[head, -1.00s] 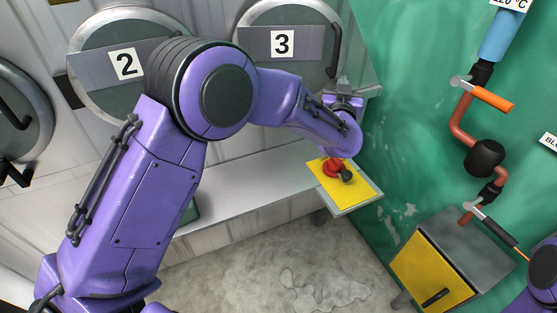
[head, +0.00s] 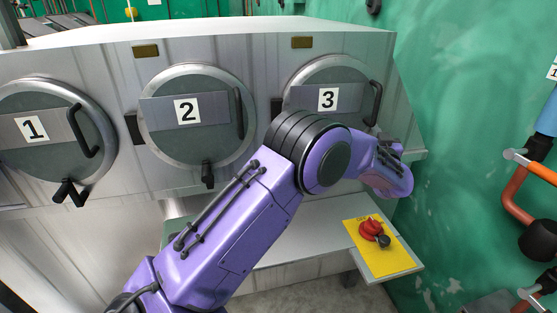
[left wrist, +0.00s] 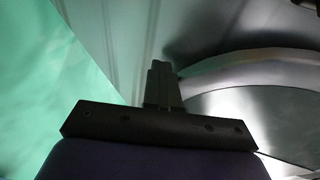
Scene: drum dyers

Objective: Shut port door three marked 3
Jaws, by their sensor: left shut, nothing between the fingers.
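Port door three (head: 328,76) is a round grey door with a grey band, a white "3" label and a black handle (head: 376,103) at its right. It looks seated in its ring, but my arm hides its lower part and I cannot tell whether it is fully shut. My left arm crosses in front, its wrist below and right of the handle; its gripper is mostly hidden there in the head view. In the left wrist view my left gripper (left wrist: 160,68) is shut and empty, beside a curved metal rim (left wrist: 250,62). My right gripper is out of view.
Door two (head: 188,135) and door one (head: 30,150) stand to the left, each with a black handle and a lower latch. A yellow panel with a red knob (head: 370,229) sits below right. A green wall (head: 470,120) and pipes close off the right.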

